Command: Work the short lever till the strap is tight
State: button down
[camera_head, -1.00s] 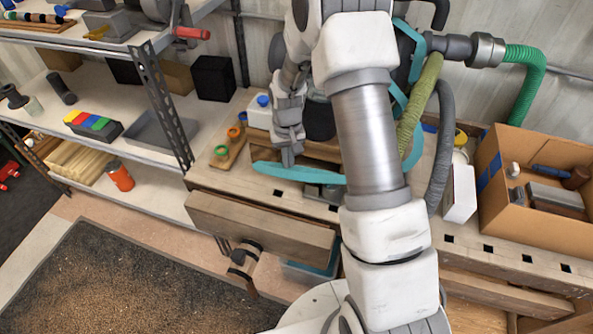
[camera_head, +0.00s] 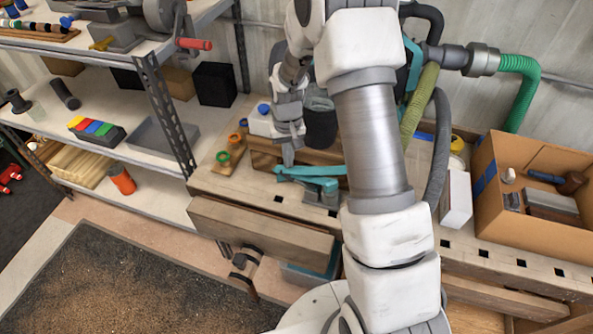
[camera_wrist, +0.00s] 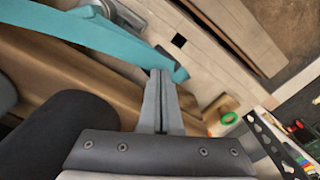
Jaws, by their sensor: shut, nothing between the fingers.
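A teal tool on the bench has two long flat bars. The upper teal bar (camera_head: 318,170) runs left to right, and a second, lower teal bar (camera_head: 318,183) lies just in front of it above a small grey body (camera_head: 328,197). I cannot tell for sure which bar is the short lever, and I cannot make out the strap. My gripper (camera_head: 288,158) is shut and empty, pointing down at the upper bar's left end. In the wrist view the fingertips (camera_wrist: 160,74) overlap the teal bar (camera_wrist: 100,35) near its tip; contact is unclear.
A wooden block (camera_head: 262,158) sits behind the teal tool. A wooden rack with colored rings (camera_head: 224,160) and a white bottle with a blue cap (camera_head: 259,122) stand left. A white box (camera_head: 457,195) and an open cardboard box (camera_head: 500,215) stand right. An open drawer (camera_head: 260,232) juts out in front.

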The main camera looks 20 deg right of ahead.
aim_at(289, 170)
jog(key=shift+f, duration=0.1)
dwell(0.5)
jog(key=shift+f+b, duration=2.35)
jog(key=shift+f, duration=0.65)
jog(key=shift+r+p, duration=1.95)
jog(key=shift+r, duration=1.15)
jog(key=shift+f, duration=0.2)
jog(key=shift+f+b, duration=2.35)
jog(key=shift+f, duration=0.6)
jog(key=shift+r+p, duration=2)
jog(key=shift+r, duration=1.1)
